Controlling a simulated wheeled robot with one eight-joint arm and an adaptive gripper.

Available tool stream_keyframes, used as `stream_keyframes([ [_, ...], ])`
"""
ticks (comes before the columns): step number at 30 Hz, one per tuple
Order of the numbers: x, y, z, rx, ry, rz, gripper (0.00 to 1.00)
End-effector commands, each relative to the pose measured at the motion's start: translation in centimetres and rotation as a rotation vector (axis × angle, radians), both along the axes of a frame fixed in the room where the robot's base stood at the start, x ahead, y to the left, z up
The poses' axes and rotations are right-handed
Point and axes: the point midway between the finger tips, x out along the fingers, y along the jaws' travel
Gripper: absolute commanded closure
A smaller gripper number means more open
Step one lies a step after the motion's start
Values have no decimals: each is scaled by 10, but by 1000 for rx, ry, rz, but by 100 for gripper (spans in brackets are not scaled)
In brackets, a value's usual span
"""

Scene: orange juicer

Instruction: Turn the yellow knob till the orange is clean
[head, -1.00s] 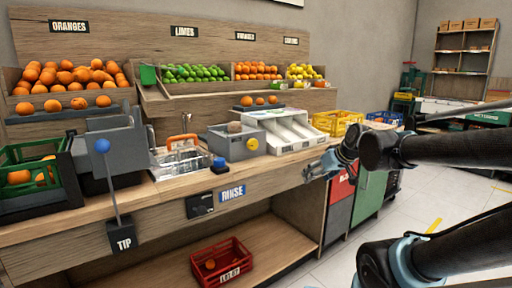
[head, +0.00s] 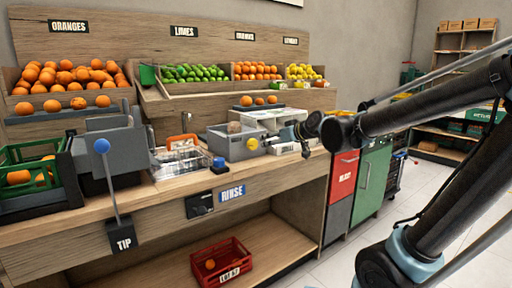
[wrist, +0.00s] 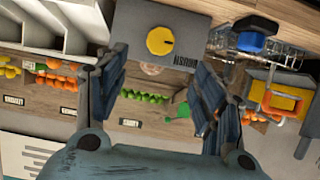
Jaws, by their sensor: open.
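The yellow knob (head: 252,143) is on the front of a grey box (head: 222,144) on the counter. In the wrist view, which is upside down, the knob (wrist: 160,41) shows ahead between my fingers, beside a label that seems to read BRUSH. A brownish round thing (head: 234,127), perhaps the orange, sits in the top of the box; how dirty it is cannot be told. My gripper (wrist: 158,60) is open and empty, its two fingers apart on either side of the knob in that view, not touching it. In the head view my gripper (head: 296,134) is just right of the box.
A wire basket with an orange handle (head: 182,150) and a blue button (head: 219,163) are left of the box. A white sorting tray (head: 262,118) stands behind and right of it, partly hidden by my gripper.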

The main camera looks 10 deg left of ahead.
Motion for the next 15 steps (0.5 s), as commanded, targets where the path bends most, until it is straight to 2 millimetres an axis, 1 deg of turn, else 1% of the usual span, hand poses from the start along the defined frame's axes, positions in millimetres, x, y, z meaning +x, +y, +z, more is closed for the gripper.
stream_keyframes([
  [15,31,36,-20,-1,1,1,38],
])
